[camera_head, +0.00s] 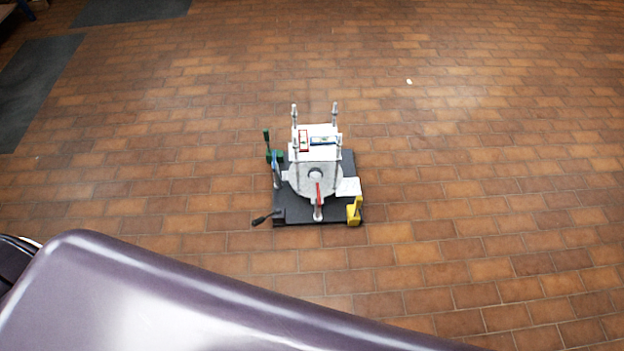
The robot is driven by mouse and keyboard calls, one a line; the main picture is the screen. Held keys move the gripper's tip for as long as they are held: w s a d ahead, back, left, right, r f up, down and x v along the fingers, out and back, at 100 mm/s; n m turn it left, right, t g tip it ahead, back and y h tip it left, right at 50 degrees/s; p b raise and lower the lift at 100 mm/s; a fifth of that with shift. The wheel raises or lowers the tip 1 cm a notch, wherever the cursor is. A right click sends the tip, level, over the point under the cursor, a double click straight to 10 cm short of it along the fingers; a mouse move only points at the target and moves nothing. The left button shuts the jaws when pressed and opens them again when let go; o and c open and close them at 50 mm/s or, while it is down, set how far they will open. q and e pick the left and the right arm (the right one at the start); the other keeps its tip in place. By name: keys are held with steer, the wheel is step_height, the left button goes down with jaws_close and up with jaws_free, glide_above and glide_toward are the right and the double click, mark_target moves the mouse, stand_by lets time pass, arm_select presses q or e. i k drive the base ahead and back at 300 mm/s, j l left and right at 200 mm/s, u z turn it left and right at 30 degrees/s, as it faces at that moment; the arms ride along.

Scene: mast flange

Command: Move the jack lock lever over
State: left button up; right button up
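A small jack-like rig stands on a black base plate (297,213) on the floor near the middle of the view. It has a grey round flange (301,180) and a white top plate (320,153) between upright posts. Several levers show on it: a red one (319,194) at the front, a black one (262,219) at front left, a green one (267,141) at back left, and a yellow piece (354,211) at front right. I cannot tell which is the jack lock lever. Neither gripper is in view.
The brown brick-tiled floor (480,180) is clear around the rig. Dark mats (35,80) lie at the upper left. A small white speck (409,81) is on the floor behind the rig. My own smooth purple-grey body part covers the lower left.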

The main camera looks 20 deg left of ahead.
mark_target(256, 222)
steer(key=i+j+z, duration=0.2)
steer(key=j, duration=0.55)
steer(key=j+z, duration=0.15)
steer(key=j, duration=0.55)
steer(key=i+j+z, duration=0.2)
steer(key=j, duration=0.6)
steer(key=k, duration=0.1)
